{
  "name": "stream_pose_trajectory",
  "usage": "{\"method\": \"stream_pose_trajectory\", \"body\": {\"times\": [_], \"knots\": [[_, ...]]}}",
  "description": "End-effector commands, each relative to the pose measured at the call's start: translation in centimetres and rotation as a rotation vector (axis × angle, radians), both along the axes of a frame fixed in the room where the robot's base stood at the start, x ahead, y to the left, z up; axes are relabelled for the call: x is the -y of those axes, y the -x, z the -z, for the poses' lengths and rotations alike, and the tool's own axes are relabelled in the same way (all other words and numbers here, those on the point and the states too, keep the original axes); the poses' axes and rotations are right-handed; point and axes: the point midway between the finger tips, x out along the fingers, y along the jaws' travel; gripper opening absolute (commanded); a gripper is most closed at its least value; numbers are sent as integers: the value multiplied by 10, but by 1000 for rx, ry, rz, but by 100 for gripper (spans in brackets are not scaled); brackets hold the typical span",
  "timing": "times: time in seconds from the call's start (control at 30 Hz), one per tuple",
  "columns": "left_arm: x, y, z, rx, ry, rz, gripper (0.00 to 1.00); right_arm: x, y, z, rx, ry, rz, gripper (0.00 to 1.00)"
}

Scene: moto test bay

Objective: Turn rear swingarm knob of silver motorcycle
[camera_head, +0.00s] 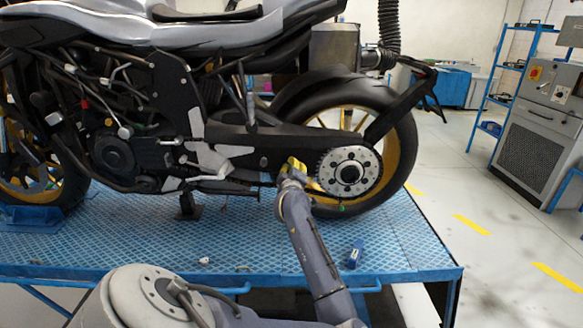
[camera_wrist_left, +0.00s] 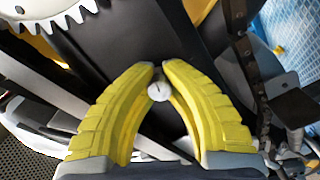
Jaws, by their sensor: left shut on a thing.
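The silver motorcycle (camera_head: 180,35) stands on a blue platform with its rear wheel at the right. Its black swingarm (camera_head: 262,150) runs back to the rear sprocket (camera_head: 350,173). My left gripper (camera_head: 292,163) has yellow fingers and is at the swingarm, just left of the sprocket. In the left wrist view the two fingertips (camera_wrist_left: 159,75) close around a small round silver knob (camera_wrist_left: 158,92) with a slot line on its face. In the head view the knob is hidden behind the gripper. My right gripper is not in view.
The blue platform (camera_head: 400,240) has a raised edge below the motorcycle. The toothed sprocket (camera_wrist_left: 45,12) is close to the fingers. A grey cabinet (camera_head: 535,130) and blue shelf (camera_head: 497,100) stand at the right.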

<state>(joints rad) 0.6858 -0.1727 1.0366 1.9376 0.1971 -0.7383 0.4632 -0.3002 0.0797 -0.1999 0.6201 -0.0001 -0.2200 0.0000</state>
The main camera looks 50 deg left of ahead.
Motion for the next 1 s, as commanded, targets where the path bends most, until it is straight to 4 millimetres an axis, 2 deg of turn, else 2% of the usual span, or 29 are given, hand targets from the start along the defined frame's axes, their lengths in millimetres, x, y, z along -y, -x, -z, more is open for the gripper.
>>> {"method": "stream_pose_trajectory", "body": {"times": [0.4, 0.93, 0.97, 1.0], "knots": [[0, 0, 0, 121, 101, -1, 0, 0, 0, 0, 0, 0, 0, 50], [0, 0, 0, 136, 114, -1, 0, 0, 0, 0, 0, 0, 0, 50], [0, 0, 0, 136, 114, -1, 11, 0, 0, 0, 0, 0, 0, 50], [0, 0, 0, 135, 113, -1, 16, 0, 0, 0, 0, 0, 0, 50]]}}
